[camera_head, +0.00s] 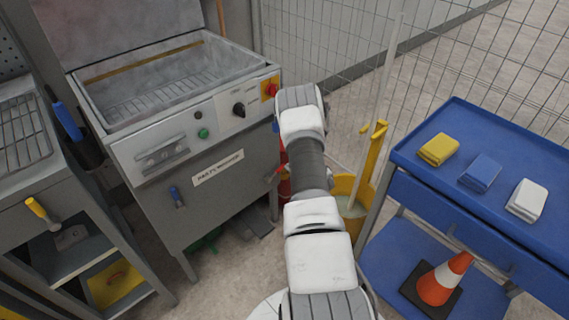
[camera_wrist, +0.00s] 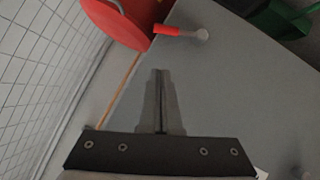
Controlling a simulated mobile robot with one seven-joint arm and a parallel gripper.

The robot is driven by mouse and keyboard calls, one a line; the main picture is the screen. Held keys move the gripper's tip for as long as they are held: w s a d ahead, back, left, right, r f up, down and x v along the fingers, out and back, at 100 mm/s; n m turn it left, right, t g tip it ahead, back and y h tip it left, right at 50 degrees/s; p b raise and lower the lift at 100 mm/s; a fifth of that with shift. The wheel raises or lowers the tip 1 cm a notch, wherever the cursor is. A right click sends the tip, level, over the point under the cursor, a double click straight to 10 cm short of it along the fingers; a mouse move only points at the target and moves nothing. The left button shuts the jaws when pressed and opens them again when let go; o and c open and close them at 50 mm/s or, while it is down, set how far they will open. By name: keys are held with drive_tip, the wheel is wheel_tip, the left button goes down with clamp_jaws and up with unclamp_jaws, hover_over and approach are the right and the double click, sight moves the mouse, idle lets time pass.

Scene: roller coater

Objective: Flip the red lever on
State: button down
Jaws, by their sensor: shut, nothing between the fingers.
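The red lever (camera_wrist: 168,30) shows at the top of the wrist view, with a red grip and a round grey pivot on the grey cabinet face. A small part of what seems to be the same lever (camera_head: 272,178) shows in the head view, left of my arm. My gripper (camera_wrist: 159,72) is shut and empty in the wrist view. Its fingertips point toward the lever, with a visible gap in the picture between them. In the head view my arm hides my gripper.
A rounded red object (camera_wrist: 112,20) is close beside the lever. A yellow bucket (camera_head: 347,188) and a blue cart (camera_head: 500,140) stand right.

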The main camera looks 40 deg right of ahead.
drive_tip(key=v, duration=0.2)
drive_tip(key=shift+s+r, duration=0.15)
drive_tip(key=shift+s, duration=0.1)
drive_tip(key=shift+s, duration=0.1)
idle(0.5)
